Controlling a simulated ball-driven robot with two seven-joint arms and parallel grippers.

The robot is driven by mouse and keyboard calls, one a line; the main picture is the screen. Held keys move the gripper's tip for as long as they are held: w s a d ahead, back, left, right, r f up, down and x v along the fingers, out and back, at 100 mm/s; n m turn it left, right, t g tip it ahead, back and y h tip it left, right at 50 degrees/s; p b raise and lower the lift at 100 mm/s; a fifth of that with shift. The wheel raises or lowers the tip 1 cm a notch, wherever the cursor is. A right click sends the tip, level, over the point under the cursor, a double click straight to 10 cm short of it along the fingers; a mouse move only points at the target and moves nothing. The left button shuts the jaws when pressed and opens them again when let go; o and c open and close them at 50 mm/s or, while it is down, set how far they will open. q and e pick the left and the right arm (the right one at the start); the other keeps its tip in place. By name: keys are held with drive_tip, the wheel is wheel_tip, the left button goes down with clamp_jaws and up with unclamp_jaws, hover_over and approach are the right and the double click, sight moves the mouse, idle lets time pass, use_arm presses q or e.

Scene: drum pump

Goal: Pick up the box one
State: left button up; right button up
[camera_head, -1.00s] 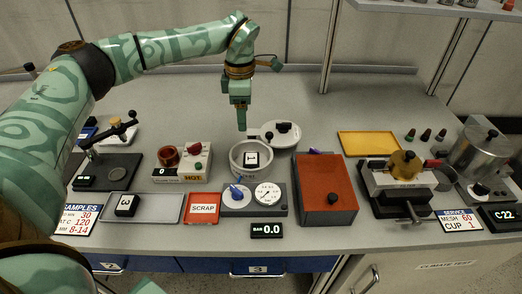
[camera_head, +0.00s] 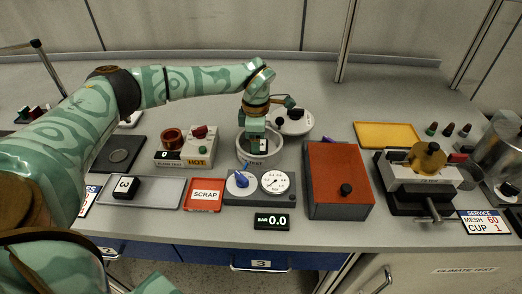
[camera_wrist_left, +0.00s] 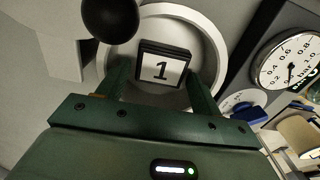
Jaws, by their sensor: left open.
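Box one is a small black box with a white face marked 1 (camera_wrist_left: 160,68). It lies inside a round light-grey pot (camera_head: 260,159), and the box's face shows partly beside my gripper in the head view (camera_head: 263,146). My left gripper (camera_head: 256,143) points down into the pot. In the wrist view my left gripper (camera_wrist_left: 160,88) is open, with one finger on each side of the box. I cannot tell whether either finger touches it. My right gripper is not in view.
A gauge unit (camera_head: 259,187) with a blue knob stands just in front of the pot. A round lid (camera_head: 294,121) with a black knob lies behind it. An orange-topped box (camera_head: 338,181) is to the right, and the hot plate (camera_head: 187,147) is to the left.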

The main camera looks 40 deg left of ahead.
use_arm(q)
drive_tip(key=shift+f, duration=0.4)
drive_tip(key=shift+r, duration=0.15)
drive_tip(key=shift+c, duration=0.3)
drive_tip(key=c, duration=0.7)
